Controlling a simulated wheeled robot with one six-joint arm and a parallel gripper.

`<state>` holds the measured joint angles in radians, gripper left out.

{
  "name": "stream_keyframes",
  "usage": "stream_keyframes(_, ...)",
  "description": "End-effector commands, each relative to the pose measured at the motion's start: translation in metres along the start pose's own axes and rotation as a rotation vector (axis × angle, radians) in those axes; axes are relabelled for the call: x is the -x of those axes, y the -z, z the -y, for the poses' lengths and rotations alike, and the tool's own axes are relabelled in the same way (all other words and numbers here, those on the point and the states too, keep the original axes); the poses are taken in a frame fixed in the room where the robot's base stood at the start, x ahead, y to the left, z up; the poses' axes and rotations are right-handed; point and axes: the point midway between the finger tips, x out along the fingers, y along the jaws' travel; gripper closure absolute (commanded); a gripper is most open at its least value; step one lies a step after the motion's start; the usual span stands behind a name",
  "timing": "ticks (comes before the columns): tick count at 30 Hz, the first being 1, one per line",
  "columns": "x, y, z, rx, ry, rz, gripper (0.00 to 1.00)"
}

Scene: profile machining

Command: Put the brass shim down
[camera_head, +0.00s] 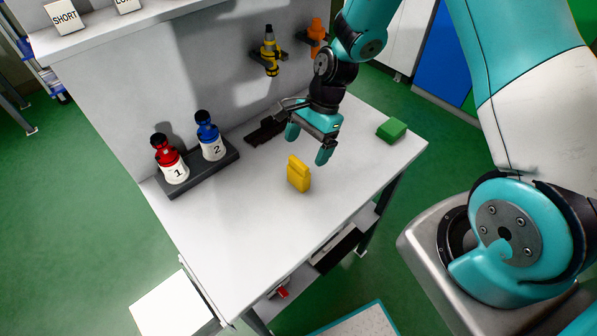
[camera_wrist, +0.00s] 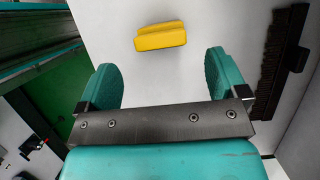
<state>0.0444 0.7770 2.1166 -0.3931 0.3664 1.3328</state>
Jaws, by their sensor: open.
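The brass shim (camera_head: 298,174) shows as a yellow block with a stepped top, standing on the white table near its middle. In the wrist view the shim (camera_wrist: 160,37) lies beyond the fingertips, roughly centred between them, with pale table around it. My gripper (camera_head: 307,144) is open and empty, above and a little behind the shim in the head view. Both teal fingers also show in the wrist view, where the gripper (camera_wrist: 165,76) has a wide gap between its fingers. The fingers appear apart from the shim.
A green block (camera_head: 391,129) lies at the table's right corner. A dark brush (camera_head: 266,130) lies by the back panel. Red bottle 1 (camera_head: 170,160) and blue bottle 2 (camera_head: 209,137) stand in a dark tray (camera_head: 204,176). A yellow-black tool (camera_head: 269,52) hangs on the panel. The front table area is clear.

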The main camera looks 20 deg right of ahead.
Motion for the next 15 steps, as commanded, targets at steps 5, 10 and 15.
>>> stream_keyframes(5,-0.021,-0.001,0.000,0.001,0.000,0.000,0.08)
stream_keyframes(10,-0.031,-0.002,0.000,0.001,-0.002,0.001,0.08)
stream_keyframes(15,-0.053,-0.006,0.000,0.002,-0.003,0.001,0.08)
